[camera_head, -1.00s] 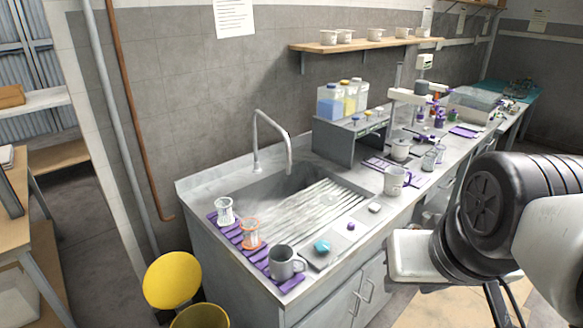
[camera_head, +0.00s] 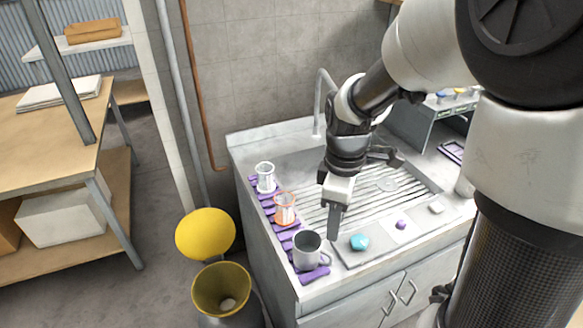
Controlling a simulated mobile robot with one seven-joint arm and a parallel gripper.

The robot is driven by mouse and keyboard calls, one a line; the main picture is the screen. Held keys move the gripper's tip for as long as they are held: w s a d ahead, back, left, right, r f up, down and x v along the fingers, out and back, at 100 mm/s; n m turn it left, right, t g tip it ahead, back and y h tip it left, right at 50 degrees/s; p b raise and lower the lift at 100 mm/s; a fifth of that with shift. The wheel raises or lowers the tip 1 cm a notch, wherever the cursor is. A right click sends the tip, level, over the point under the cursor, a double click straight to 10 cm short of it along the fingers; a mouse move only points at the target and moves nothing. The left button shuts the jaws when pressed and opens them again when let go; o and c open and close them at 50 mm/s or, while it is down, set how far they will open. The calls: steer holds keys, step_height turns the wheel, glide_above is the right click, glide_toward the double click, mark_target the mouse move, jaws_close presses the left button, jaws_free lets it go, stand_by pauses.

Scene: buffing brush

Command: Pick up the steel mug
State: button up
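The steel mug (camera_head: 308,251) is grey and stands upright on the purple slatted mat at the front left of the sink counter, its handle to the right. My gripper (camera_head: 334,222) points down just to the right of the mug, above the counter, and looks apart from it. Only one finger shows clearly, so its opening cannot be told.
A clear beaker (camera_head: 265,177) and an orange-banded beaker (camera_head: 285,208) stand behind the mug on the purple mat (camera_head: 314,274). A turquoise item (camera_head: 359,242) lies to the right. The ribbed sink drainer (camera_head: 310,195) is behind.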

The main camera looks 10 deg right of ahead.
mark_target(331, 259)
step_height(331, 259, down, 9)
steer(key=shift+r, duration=0.15)
steer(key=shift+d+f+b, duration=0.15)
steer(key=shift+f+b, duration=0.2)
steer(key=shift+f, duration=2.7)
steer(key=shift+c, duration=0.3)
jaws_close()
